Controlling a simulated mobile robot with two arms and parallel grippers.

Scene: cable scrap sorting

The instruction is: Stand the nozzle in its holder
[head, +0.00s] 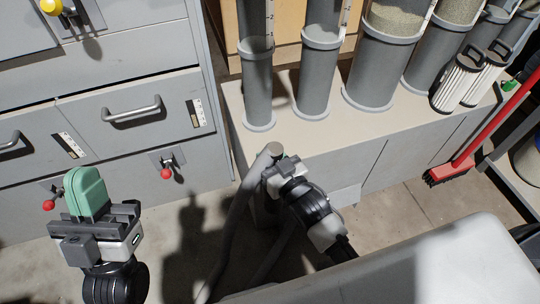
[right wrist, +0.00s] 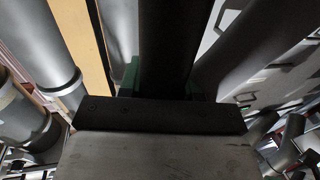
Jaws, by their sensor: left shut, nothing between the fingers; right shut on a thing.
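The nozzle is a grey tube (head: 268,153) with a round end, at the front left corner of the beige-topped cabinet. A grey hose (head: 229,225) runs down from it to the floor. My right gripper (head: 278,163) is shut on the nozzle near its upper end. In the right wrist view the nozzle is a dark tube (right wrist: 166,45) between green finger pads. My left gripper (head: 85,185) has green fingers, is shut and empty, and is far to the left of the nozzle. I cannot make out the holder; my right arm hides part of the cabinet front.
Several clear-and-grey cylinders stand on the cabinet top (head: 330,139). Grey drawers (head: 130,117) with handles and red-knobbed valves (head: 166,173) are at the left. Filter cartridges (head: 460,80) and a red brush (head: 463,162) are at the right. A pale surface (head: 440,265) fills the lower right.

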